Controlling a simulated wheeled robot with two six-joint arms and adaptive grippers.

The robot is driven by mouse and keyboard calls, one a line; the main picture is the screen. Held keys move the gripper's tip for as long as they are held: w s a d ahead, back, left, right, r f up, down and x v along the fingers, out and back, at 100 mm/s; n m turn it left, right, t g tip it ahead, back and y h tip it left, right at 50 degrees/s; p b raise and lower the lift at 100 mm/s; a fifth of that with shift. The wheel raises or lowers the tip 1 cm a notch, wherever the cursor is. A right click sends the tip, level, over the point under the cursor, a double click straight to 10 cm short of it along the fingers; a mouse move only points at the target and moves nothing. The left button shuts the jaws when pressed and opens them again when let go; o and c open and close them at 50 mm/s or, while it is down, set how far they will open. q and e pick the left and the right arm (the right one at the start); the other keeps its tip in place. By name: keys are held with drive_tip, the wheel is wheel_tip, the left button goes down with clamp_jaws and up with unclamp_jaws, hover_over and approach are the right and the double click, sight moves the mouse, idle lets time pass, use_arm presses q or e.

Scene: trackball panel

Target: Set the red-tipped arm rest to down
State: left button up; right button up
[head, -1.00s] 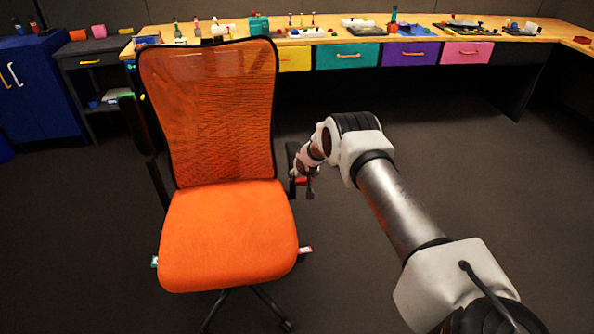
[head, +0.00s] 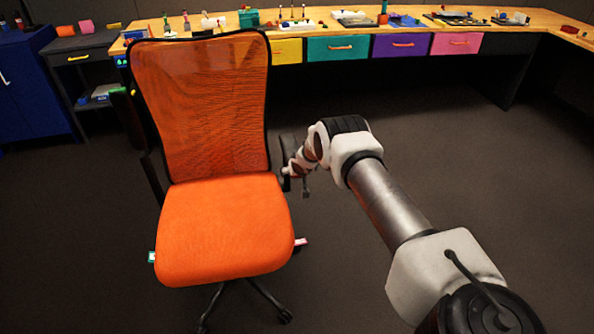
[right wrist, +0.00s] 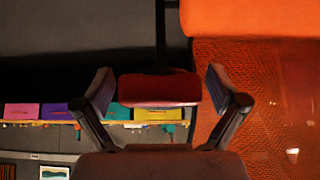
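The orange chair (head: 222,235) stands left of centre in the head view. Its arm rest on the right side (head: 288,148) is black and partly hidden by my right gripper (head: 294,181). In the right wrist view the arm rest's red tip (right wrist: 160,88) faces the camera, between the two fingers of my right gripper (right wrist: 160,92). The fingers are apart, one on each side of the tip, with narrow gaps or light contact; I cannot tell which. The red tip is not distinguishable in the head view. My left gripper is not in view.
A workbench (head: 420,22) with coloured drawers runs along the back. A blue cabinet (head: 32,90) stands at the left. The chair's other arm rest (head: 130,118) is on its left side. Small tags (head: 300,242) stick out below the seat. Floor at the right is clear.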

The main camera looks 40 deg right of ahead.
wheel_tip(320, 180, up, 10)
drive_tip(key=shift+r, duration=0.15)
idle(0.4)
idle(0.3)
